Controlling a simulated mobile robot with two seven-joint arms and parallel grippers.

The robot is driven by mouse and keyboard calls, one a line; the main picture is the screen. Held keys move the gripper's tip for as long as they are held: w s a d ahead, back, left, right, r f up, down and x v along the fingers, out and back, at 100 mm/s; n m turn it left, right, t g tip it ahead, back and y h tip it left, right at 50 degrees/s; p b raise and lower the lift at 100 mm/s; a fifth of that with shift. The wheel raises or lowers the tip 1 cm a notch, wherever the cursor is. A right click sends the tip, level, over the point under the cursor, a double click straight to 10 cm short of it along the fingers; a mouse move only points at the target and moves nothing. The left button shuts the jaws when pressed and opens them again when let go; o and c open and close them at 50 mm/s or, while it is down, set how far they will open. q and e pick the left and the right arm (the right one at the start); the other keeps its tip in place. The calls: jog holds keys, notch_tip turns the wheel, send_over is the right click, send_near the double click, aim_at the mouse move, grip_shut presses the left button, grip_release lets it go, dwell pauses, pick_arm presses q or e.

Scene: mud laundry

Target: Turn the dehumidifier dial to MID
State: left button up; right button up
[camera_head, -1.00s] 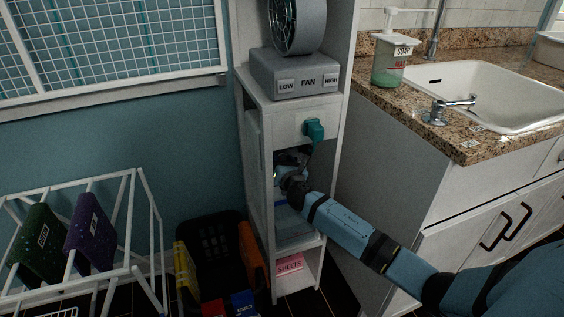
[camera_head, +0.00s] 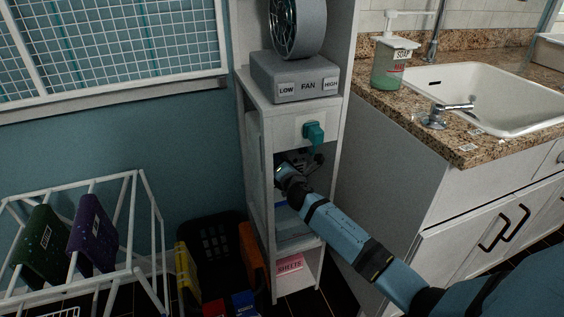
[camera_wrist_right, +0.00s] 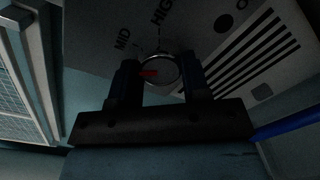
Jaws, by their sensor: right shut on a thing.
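The dehumidifier's grey and white panel (camera_wrist_right: 205,40) fills the upper part of the right wrist view, with MID, HIGH and a partly cut-off O label printed on it. Its round dial (camera_wrist_right: 168,66) has a bright rim and a red mark on its left side, below the MID label. My right gripper (camera_wrist_right: 160,72) is shut on the dial, one dark finger on each side. In the head view my right gripper (camera_head: 303,162) reaches into the shadowed shelf compartment under the teal knob, and the dial is not distinguishable there. My left gripper is out of view.
The narrow white shelf unit (camera_head: 255,185) closely surrounds my right wrist. A grey fan (camera_head: 297,80) stands on top, and a teal knob (camera_head: 314,132) projects just above my gripper. A sink counter (camera_head: 400,115) is at right, a drying rack (camera_head: 130,200) at left.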

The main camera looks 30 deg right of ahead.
pick_arm(q)
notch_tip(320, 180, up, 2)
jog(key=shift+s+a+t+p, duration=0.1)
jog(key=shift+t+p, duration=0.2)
jog(key=shift+p, duration=0.25)
pick_arm(e)
jog(key=m, duration=0.5)
jog(key=shift+m, duration=0.3)
jog(key=o, duration=0.9)
jog(key=shift+r, duration=0.1)
jog(key=shift+o, duration=0.2)
jog(key=shift+s, duration=0.15)
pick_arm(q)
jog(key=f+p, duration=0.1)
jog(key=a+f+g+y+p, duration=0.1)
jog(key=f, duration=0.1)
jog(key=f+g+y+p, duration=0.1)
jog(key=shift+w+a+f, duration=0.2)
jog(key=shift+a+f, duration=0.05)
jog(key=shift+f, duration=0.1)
pick_arm(e)
jog(key=v, duration=1.3)
jog(key=shift+s+r, duration=0.2)
jog(key=shift+s, duration=0.1)
